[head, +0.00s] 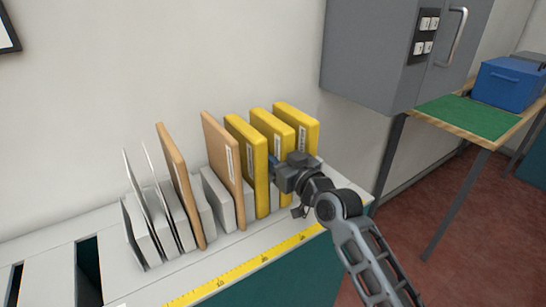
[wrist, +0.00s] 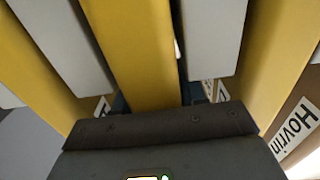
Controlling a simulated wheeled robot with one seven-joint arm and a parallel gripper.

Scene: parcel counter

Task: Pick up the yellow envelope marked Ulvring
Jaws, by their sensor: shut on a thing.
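Three yellow envelopes stand upright in a row at the right of the rack in the head view: left (head: 247,160), middle (head: 272,128) and right (head: 297,122). Their spine labels are too small to read, so I cannot tell which is marked Ulvring. My gripper (head: 281,170) is at the row's front and is shut on the middle yellow envelope. In the wrist view this envelope (wrist: 135,50) runs between the fingers of my gripper (wrist: 157,100). The other yellow envelopes show at the left (wrist: 35,70) and right (wrist: 285,50), apart from the fingers.
Grey dividers (wrist: 215,35) stand on both sides of the held envelope. A brown envelope (head: 224,158) reading "Hovrin" stands left of the yellow ones, with another brown one (head: 178,185) further left. A yellow ruler strip (head: 245,266) runs along the counter front. A grey cabinet (head: 365,50) hangs at the right.

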